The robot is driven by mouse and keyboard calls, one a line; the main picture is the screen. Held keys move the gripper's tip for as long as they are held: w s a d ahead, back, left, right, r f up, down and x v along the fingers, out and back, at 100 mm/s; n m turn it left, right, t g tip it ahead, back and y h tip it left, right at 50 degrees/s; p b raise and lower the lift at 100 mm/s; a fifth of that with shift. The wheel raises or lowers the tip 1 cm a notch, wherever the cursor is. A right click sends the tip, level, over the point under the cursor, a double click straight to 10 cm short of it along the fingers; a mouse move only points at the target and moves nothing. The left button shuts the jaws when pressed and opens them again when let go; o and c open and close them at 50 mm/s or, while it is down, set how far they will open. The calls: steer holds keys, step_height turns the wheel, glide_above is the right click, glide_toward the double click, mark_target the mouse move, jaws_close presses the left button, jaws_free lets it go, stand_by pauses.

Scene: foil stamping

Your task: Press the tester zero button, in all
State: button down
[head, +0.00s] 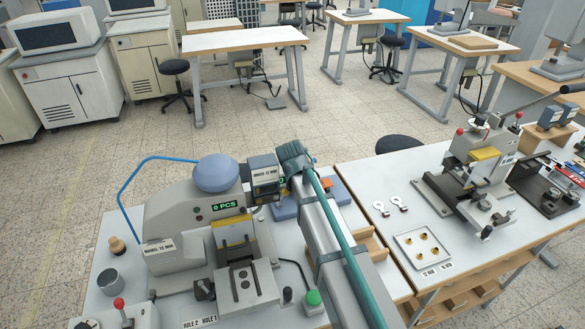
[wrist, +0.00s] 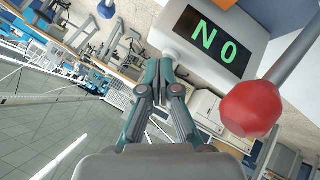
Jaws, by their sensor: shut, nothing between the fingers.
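In the wrist view my gripper (wrist: 158,88) is shut and empty, with its fingertips together. A pale housing (wrist: 215,50) with a dark display reading "N 0" in green stands close by, right of and above the fingers. It appears to be the tester's readout. In the head view my arm covers much of the blue-based device (head: 338,192), which may be the tester. I cannot make out the zero button in either view, nor any contact with it. My fingers are hidden in the head view.
A red ball knob (wrist: 250,108) on a rod is close to my gripper's right. The stamping press (head: 205,215), reading "0 PCS", stands left of my arm. A green button (head: 313,297) is below it. A tray (head: 421,247) with small golden pieces lies right.

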stand_by(0.4)
steer(key=shift+r+p, duration=0.4)
steer(key=shift+r, duration=0.35)
steer(key=shift+r+p, duration=1.3)
steer(key=shift+r, duration=1.2)
